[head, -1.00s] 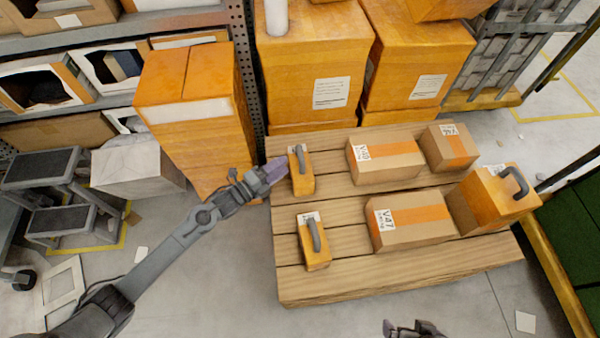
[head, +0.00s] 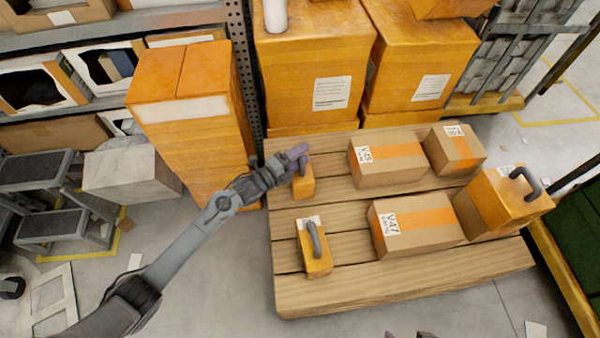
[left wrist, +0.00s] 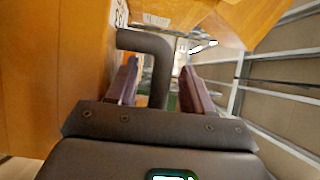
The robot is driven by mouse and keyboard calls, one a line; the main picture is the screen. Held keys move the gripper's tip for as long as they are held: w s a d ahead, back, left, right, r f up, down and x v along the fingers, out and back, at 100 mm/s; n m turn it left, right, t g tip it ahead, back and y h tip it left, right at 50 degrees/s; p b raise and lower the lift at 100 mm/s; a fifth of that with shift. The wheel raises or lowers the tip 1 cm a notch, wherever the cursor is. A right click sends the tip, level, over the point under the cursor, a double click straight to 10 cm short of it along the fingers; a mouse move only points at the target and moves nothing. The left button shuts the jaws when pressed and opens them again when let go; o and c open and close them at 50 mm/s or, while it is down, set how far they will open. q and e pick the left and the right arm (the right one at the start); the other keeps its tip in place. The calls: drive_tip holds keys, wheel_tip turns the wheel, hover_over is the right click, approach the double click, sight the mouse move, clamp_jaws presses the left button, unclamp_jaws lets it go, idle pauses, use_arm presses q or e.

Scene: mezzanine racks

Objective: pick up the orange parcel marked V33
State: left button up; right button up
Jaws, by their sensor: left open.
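A small orange parcel with a grey handle (head: 303,188) stands at the back left of the pallet. My left gripper (head: 298,152) is over its top in the head view and covers its label. In the left wrist view the dark bent handle (left wrist: 150,42) stands between the two open purple fingers, with the orange side of a box (left wrist: 55,75) at left. A second small orange handled parcel (head: 316,262) stands in front, its label too small to read. A larger orange handled parcel (head: 495,212) is at the right. No V33 mark is legible. Only tips of my right gripper (head: 408,334) show at the bottom edge.
Brown boxes with orange bands, marked V47 (head: 415,222) and apparently V49 (head: 388,160), and another box (head: 455,150) share the wooden pallet (head: 400,286). Tall orange cartons (head: 185,125) stand close behind my left arm. Planks between the left parcels are bare.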

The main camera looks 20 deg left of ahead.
use_arm(q)
drive_tip(key=shift+s, duration=0.1)
drive_tip(key=shift+c, duration=0.9)
clamp_jaws()
drive_tip(key=shift+r, duration=0.15)
